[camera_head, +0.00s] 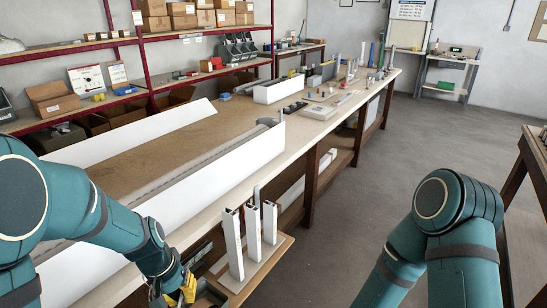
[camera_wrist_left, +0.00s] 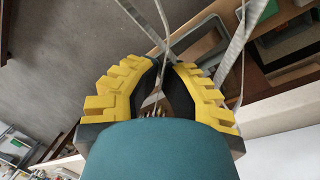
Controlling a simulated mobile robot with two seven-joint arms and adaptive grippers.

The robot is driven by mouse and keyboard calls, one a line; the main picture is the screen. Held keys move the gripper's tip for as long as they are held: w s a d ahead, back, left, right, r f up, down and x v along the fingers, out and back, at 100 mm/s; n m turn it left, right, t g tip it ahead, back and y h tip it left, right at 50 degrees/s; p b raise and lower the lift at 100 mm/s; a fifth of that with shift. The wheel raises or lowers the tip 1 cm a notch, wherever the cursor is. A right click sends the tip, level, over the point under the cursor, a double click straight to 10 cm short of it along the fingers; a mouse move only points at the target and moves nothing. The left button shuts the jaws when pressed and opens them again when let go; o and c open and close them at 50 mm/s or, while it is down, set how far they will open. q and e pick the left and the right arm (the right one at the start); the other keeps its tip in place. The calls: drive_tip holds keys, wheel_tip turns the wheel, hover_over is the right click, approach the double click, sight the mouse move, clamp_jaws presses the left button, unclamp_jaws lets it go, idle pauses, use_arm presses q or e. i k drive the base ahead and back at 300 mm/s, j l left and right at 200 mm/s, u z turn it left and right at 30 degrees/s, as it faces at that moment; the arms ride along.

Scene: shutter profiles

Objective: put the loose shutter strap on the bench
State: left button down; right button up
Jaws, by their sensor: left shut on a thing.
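My left gripper (camera_wrist_left: 166,62) has yellow ridged fingers and is shut on the shutter strap. The strap (camera_wrist_left: 240,42) shows in the left wrist view as thin light grey bands that cross beyond the fingertips. In the head view, my left gripper (camera_head: 176,291) is low at the bottom edge, in front of the bench and beside the small side shelf; the strap is hard to make out there. The bench (camera_head: 318,135) is long, with a brown top and pale front edge. My right arm shows at the lower right, its gripper out of the frame.
Upright white profiles (camera_head: 234,247) stand on the side shelf right of my left gripper. A long white shutter box (camera_head: 200,175) lies along the bench front. Small parts (camera_head: 320,110) crowd the bench's far end. Brown bench top (camera_head: 232,110) is clear behind the box.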

sight(295, 132)
drive_tip(key=z, duration=0.75)
drive_tip(key=i, duration=2.5)
drive_tip(key=i+l, duration=0.1)
drive_tip(key=i, duration=1.15)
drive_tip(key=i+u, duration=0.15)
drive_tip(key=u, duration=0.65)
